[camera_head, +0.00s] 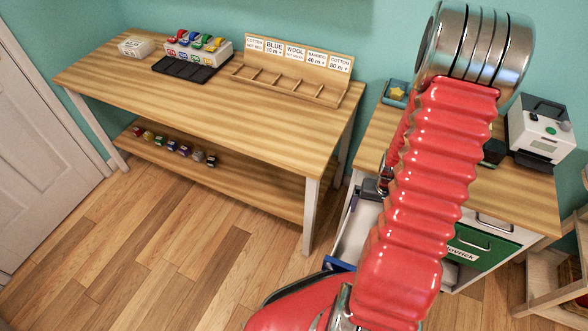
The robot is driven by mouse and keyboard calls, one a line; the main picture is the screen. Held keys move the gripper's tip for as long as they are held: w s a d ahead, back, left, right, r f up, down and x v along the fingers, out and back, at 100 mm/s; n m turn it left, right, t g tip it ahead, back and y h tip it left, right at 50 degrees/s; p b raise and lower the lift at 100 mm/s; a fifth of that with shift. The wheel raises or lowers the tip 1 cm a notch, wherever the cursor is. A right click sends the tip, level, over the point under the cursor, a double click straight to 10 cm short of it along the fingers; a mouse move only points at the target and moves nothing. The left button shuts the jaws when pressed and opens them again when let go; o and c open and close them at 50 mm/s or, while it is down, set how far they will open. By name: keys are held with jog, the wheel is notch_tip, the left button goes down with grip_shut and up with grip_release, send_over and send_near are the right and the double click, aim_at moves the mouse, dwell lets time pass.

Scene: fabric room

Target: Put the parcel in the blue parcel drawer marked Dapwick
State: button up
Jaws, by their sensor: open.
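A drawer with a blue front (340,264) stands pulled out on the left side of the small desk, its pale inside partly showing. Its label cannot be read from here, and my red arm covers much of it. My gripper (384,186) shows only in part, as dark and metal pieces beside my arm, over the open drawer. It is open; its fingertips are mostly hidden. I see no parcel; the space behind my arm is hidden.
A green drawer front (486,246), its label ending in "ovrick", is right of my arm. A printer-like machine (541,130) and star tray (396,92) stand on the desk (515,190). A long workbench (215,105) holds a wooden sorter (290,88). Floor at left is clear.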

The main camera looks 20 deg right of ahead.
jog(key=w+a+r+n+t, duration=0.1)
jog(key=w+a+r, duration=0.1)
jog(key=a+r, duration=0.35)
jog(key=w+a+r+n, duration=0.1)
jog(key=w+a+r, duration=0.2)
jog(key=r, duration=0.6)
jog(key=w+a+r+n+t, duration=0.1)
jog(key=w+a+r+n, duration=0.1)
jog(key=a+r, duration=0.35)
jog(key=s+a+r+n+t, duration=0.1)
jog(key=s+a+r, duration=0.3)
jog(key=a+r, duration=0.3)
jog(key=s+a+r+n+t, duration=0.1)
jog(key=s+a+r+n, duration=0.1)
jog(key=s+a+r, duration=0.3)
jog(key=a+r, duration=0.3)
jog(key=r, duration=0.2)
jog(key=shift+r+n+t+y, duration=0.3)
jog(key=shift+t+y, duration=0.1)
jog(key=shift+s, duration=0.1)
jog(key=shift+c, duration=0.5)
